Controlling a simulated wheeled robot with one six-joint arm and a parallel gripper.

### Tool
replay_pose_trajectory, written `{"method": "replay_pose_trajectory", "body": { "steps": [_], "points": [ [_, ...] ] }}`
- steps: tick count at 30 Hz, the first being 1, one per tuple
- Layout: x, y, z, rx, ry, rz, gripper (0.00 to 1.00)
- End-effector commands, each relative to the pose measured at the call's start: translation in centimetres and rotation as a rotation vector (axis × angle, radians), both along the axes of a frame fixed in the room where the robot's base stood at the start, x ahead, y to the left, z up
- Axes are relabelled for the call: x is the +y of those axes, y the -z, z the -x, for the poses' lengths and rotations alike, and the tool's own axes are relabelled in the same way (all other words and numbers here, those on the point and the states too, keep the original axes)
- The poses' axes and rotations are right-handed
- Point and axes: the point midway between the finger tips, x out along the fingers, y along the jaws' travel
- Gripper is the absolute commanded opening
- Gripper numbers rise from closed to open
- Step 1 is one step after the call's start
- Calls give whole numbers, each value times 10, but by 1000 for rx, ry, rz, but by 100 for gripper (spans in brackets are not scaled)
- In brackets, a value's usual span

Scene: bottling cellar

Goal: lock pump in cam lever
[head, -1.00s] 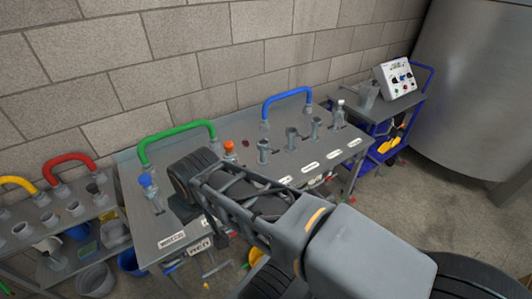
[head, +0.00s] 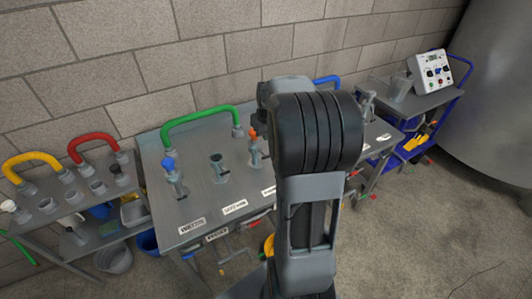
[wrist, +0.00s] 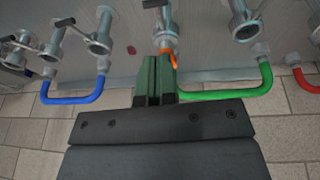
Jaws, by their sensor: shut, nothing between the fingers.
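A grey fitting with an orange-tipped lever (head: 254,143) stands on the grey table (head: 205,203), right of the green hose (head: 200,118). In the wrist view the orange lever (wrist: 173,60) is close to my gripper (wrist: 153,62). My gripper's green fingers are shut and empty just beside that lever; I cannot tell whether they touch it. In the head view my arm hides the gripper and the table's right part. A blue-tipped fitting (head: 172,172) and a dark-topped fitting (head: 217,166) stand to the left. The labels are too small to say which one is pump in.
The blue hose (wrist: 72,98) and other grey fittings (wrist: 97,42) are left in the wrist view. A side shelf with the red hose (head: 92,143) and yellow hose (head: 30,163) stands left. A cart with a control box (head: 432,70) stands right. A large tank is beyond.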

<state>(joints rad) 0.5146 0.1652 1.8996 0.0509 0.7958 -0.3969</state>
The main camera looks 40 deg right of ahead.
Motion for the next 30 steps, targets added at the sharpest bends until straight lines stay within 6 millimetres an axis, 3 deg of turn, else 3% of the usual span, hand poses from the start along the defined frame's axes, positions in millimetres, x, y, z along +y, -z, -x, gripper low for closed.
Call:
{"method": "replay_pose_trajectory", "body": {
  "steps": [6, 15, 22, 30],
  "points": [
    [-3, 41, -11, 5, -2, -3, 0],
    [-8, 87, -18, 4, -3, -3, 0],
    [-12, 106, -18, 1, -3, -1, 0],
    [-13, 111, -17, 0, -3, 0, 0]
  ]
}}
